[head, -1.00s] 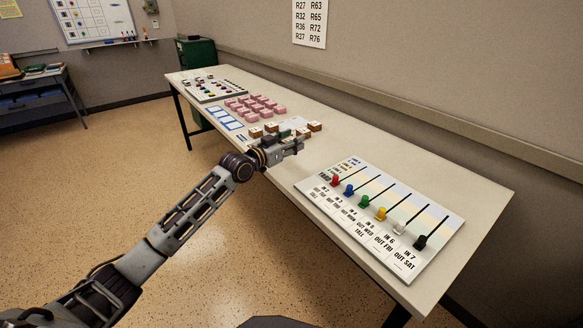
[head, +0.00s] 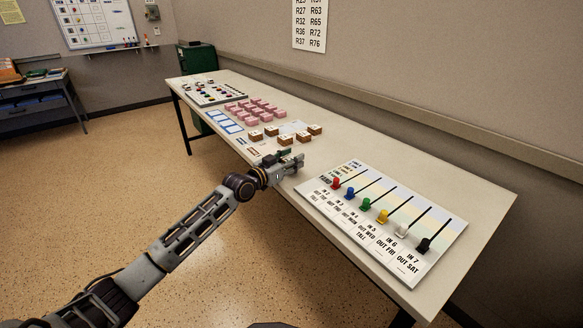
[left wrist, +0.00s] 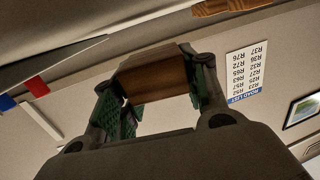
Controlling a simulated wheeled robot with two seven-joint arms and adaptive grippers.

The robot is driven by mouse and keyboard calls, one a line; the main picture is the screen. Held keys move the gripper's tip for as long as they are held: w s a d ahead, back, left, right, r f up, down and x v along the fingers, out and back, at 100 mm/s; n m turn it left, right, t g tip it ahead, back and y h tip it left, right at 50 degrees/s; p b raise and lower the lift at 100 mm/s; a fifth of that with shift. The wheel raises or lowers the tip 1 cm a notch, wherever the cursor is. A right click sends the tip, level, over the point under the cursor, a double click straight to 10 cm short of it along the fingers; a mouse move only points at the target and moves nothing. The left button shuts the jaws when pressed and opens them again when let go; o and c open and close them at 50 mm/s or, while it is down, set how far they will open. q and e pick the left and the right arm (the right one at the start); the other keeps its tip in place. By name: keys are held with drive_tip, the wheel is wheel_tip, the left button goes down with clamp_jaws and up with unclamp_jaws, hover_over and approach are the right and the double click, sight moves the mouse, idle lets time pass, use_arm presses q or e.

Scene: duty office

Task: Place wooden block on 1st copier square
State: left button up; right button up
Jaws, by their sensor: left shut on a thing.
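My left gripper (head: 293,165) is over the near side of the long table, in front of the wooden blocks. In the left wrist view, its two green-padded fingers are shut on a wooden block (left wrist: 155,83). In the head view the held block is hard to make out. Several other brown wooden blocks with white tops, such as this one (head: 315,130), stand behind the gripper. Blue-outlined white squares (head: 225,121) lie along the table's near edge, left of the blocks; which is the 1st copier square I cannot tell. My right gripper is not in view.
Rows of pink blocks (head: 255,109) stand behind the squares. A panel with coloured sliders (head: 385,222) lies at the right, close to the gripper. A board with coloured pieces (head: 213,93) is at the far left end. The table's back strip is clear.

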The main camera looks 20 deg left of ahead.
use_arm(q)
drive_tip(key=shift+f, duration=1.35)
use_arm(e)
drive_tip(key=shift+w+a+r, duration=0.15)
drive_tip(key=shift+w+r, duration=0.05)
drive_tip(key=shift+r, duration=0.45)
use_arm(q)
drive_tip(key=shift+f, duration=0.2)
drive_tip(key=o, duration=0.9)
drive_tip(key=shift+o, duration=0.6)
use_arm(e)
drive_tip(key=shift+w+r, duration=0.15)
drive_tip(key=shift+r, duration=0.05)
use_arm(q)
drive_tip(key=shift+b, duration=0.3)
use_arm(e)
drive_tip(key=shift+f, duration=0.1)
